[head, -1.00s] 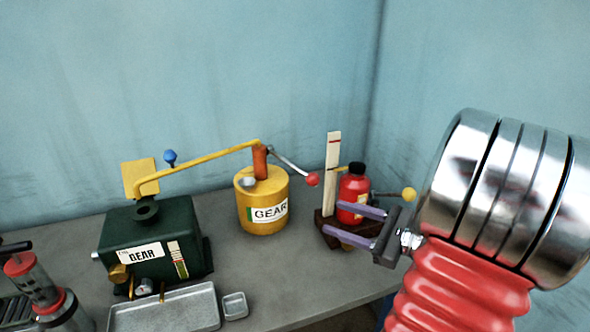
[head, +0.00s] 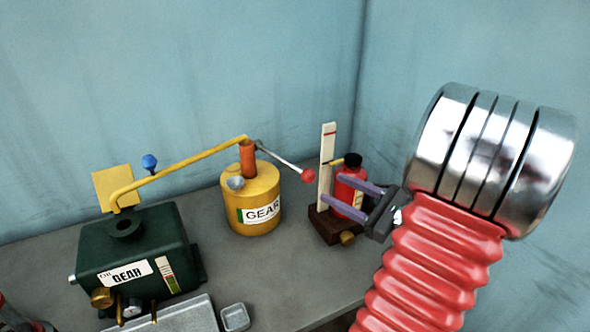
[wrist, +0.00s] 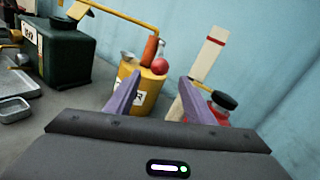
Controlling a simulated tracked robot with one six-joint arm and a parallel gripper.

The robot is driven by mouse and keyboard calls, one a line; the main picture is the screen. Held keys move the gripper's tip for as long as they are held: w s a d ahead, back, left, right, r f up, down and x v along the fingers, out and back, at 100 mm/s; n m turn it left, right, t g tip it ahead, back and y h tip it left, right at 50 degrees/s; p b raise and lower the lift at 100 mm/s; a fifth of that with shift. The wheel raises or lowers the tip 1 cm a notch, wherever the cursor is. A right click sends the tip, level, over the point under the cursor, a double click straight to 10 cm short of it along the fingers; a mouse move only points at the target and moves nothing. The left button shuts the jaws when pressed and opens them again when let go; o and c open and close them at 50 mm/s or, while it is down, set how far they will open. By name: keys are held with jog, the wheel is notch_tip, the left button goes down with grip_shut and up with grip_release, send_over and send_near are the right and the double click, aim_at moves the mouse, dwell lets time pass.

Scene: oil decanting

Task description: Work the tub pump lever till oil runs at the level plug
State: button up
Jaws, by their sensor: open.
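The yellow tub pump (head: 252,208), labelled GEAR, stands on the bench; it also shows in the wrist view (wrist: 152,92). Its lever (head: 282,160) slopes down to the right from the orange pump column (head: 247,158) and ends in a red knob (head: 309,176). A yellow delivery pipe (head: 190,162) runs left from the column to the dark green gear box (head: 135,255). Brass fittings and a small gauge are on the box's front; I cannot tell which is the level plug, and no running oil shows. My gripper (head: 350,198) is open and empty, right of the knob and apart from it.
A red bottle (head: 349,185) with a black cap and an upright white gauge board (head: 327,160) stand close by my gripper's fingers. A grey tray (head: 175,314) and a small dish (head: 235,317) lie in front of the gear box. Walls close off the back.

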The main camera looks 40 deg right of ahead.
aim_at(296, 170)
jog(key=shift+w, duration=0.1)
jog(key=shift+w+a, duration=0.35)
jog(key=shift+w, duration=1.9)
jog(key=shift+w+a, duration=0.35)
jog(key=shift+w, duration=1.85)
jog(key=shift+w+a, duration=0.35)
jog(key=shift+w, duration=1.9)
jog(key=shift+c, duration=0.3)
grip_shut()
